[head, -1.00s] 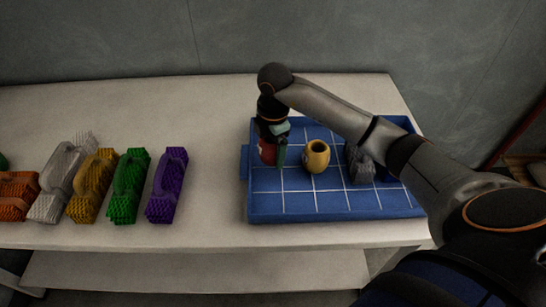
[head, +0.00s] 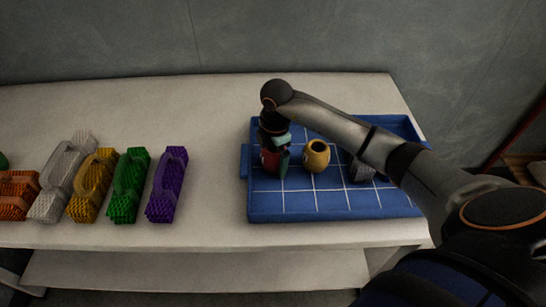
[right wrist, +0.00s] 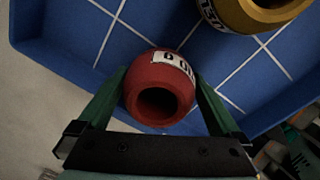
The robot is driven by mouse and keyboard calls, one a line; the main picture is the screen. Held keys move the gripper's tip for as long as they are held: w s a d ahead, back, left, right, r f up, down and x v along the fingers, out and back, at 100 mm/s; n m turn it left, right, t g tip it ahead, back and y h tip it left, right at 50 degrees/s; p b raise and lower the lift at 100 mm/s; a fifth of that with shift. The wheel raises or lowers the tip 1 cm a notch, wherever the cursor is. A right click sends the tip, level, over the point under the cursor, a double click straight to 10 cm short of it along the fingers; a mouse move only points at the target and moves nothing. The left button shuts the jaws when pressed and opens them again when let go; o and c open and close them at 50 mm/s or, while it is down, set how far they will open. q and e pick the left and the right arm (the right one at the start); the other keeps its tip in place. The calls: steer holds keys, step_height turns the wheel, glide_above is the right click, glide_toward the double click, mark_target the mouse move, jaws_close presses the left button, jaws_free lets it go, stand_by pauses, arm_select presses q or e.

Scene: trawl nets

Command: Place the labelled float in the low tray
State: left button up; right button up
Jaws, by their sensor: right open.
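A red float (head: 270,162) with a white label and a round hole stands in the left part of the low blue tray (head: 310,206). The label shows at its upper edge in the right wrist view (right wrist: 160,92). My right gripper (head: 276,160) is open, and its green fingers stand on either side of the red float, very close to it. I cannot tell whether a finger touches it. A yellow float (head: 316,156), also with dark marks on a label, stands just right of it in the tray. My left gripper is not in view.
A grey object (head: 361,172) in the tray is partly hidden by my right arm. Orange, grey, yellow, green (head: 128,185) and purple (head: 167,184) bristly blocks stand in a row on the pale table at left. The tray's front squares are clear.

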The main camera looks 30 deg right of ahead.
step_height(320, 180, up, 12)
steer(key=shift+s+r, duration=0.15)
steer(key=shift+s, duration=0.3)
stand_by(0.4)
